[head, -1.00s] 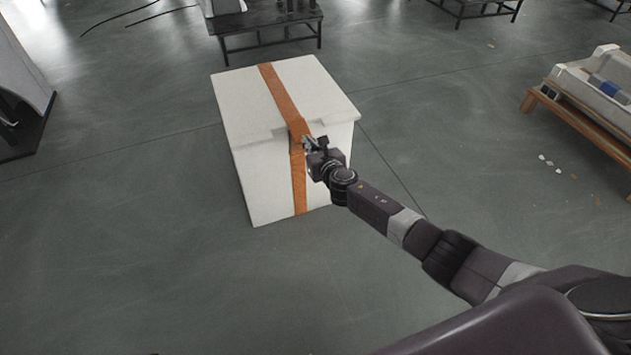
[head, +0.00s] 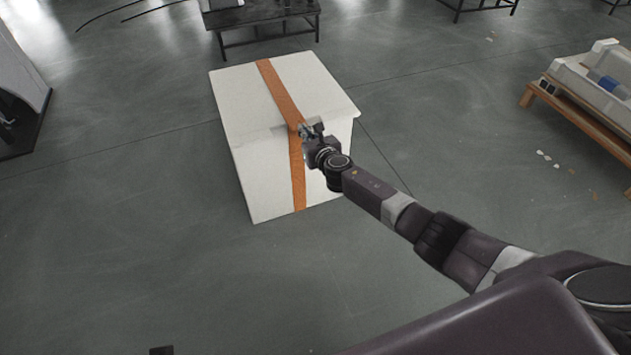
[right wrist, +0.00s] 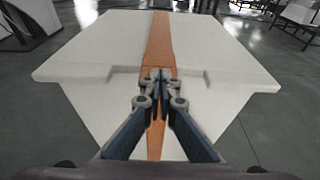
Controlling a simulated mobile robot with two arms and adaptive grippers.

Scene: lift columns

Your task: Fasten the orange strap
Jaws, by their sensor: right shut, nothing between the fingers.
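A white box (head: 262,182) with a lid stands on the grey floor. An orange strap (head: 279,92) runs over the lid and down the front face. In the right wrist view the strap (right wrist: 158,40) crosses the lid (right wrist: 105,45) to its front edge and shows again below, behind the fingers. My right gripper (head: 312,126) is at the front upper edge of the box, at the strap. In the right wrist view its fingertips (right wrist: 159,76) are together over the strap at the lid edge, with nothing held. They hide part of the strap there. My left gripper is not in view.
A dark low table (head: 265,17) stands behind the box. A wooden pallet (head: 575,118) with white and blue items is at the right. A dark-based object (head: 25,125) is at the left.

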